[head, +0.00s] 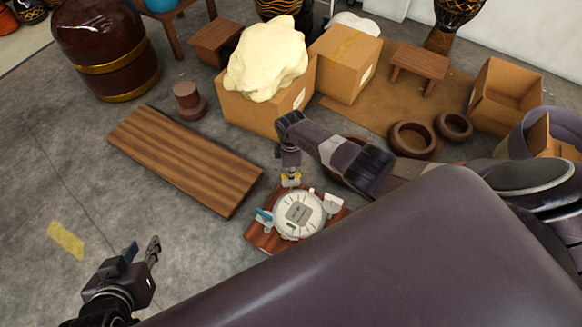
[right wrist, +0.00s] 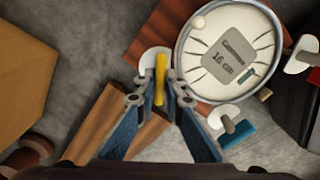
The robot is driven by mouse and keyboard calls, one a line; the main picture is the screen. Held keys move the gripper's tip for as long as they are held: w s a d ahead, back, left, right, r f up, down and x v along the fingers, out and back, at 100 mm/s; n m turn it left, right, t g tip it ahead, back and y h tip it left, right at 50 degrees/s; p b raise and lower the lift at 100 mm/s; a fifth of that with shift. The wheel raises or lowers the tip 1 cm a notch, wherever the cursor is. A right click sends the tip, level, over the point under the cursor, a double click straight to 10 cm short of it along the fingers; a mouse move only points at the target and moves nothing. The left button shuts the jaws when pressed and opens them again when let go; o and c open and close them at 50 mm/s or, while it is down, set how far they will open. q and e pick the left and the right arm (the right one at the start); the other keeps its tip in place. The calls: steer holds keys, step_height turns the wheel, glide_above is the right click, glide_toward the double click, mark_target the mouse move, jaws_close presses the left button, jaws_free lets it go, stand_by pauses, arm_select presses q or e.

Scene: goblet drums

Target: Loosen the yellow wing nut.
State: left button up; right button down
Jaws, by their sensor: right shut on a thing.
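The yellow wing nut (right wrist: 160,80) stands upright in the right wrist view, beside the rim of a round drum head (right wrist: 195,62) with a grey "16 cm" label. My right gripper (right wrist: 160,100) has its fingers on either side of the nut and is shut on it. In the head view, the yellow wing nut (head: 291,181) shows just under my right gripper (head: 291,172), at the far rim of the drum. A blue wing nut (head: 264,215) sits at the drum's left side. My left gripper (head: 142,251) is open and empty, over the floor at lower left.
The drum rests on a reddish wooden base (head: 262,240). A long wooden board (head: 185,155) lies to its left. Cardboard boxes (head: 262,115), one under a cream lump, stand behind. Brown rings (head: 412,139) lie at right.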

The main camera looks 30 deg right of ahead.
steer(key=shift+s, duration=0.1)
stand_by(0.4)
steer(key=c, duration=2)
jaws_free()
steer(key=shift+r, duration=0.15)
step_height(320, 180, up, 12)
steer(key=shift+f, duration=0.15)
